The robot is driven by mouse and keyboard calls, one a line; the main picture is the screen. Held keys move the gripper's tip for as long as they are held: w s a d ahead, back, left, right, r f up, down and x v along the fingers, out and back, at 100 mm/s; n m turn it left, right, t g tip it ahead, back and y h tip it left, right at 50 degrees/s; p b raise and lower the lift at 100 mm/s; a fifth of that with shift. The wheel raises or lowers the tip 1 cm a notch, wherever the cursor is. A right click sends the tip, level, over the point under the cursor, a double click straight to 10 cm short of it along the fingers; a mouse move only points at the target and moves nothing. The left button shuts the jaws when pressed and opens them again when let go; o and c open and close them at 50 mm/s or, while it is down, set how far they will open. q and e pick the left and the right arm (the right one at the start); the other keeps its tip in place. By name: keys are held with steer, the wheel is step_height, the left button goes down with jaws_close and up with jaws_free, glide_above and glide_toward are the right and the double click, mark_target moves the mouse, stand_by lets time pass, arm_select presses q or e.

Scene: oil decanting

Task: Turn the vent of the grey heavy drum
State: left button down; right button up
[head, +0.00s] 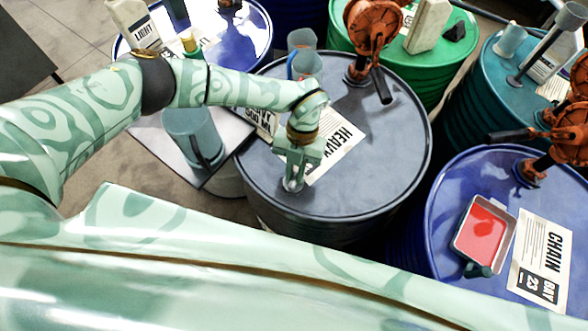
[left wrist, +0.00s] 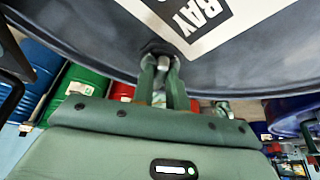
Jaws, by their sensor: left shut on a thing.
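The grey heavy drum (head: 390,150) stands in the middle of the head view, with a white label reading HEAVY (head: 340,150) on its lid. Its vent (head: 292,185) is a small light fitting near the front edge of the lid. My left gripper (head: 293,176) points down over the vent and is shut on it. In the left wrist view the two fingers (left wrist: 163,75) close around the small vent (left wrist: 163,62) beside the drum's dark lid (left wrist: 90,30). The fingers hide part of the vent. My right gripper is not in view.
An orange rotary pump (head: 372,25) and blue-grey cups (head: 304,64) stand at the back of the grey lid. A blue drum (head: 450,200) at right carries a red-filled tray (head: 484,232) and another orange pump (head: 568,135). A grey jug (head: 192,135) stands left of the drum.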

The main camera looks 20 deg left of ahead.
arm_select(q)
steer(key=shift+d+m+y, duration=0.15)
steer(key=shift+m+y, duration=0.35)
steer(key=shift+m, duration=0.6)
steer(key=c, duration=1.4)
jaws_free()
steer(key=shift+r, duration=0.1)
steer(key=v, duration=1.6)
steer(key=shift+r+b, duration=0.15)
steer(key=shift+b, duration=0.3)
steer(key=shift+s, duration=0.1)
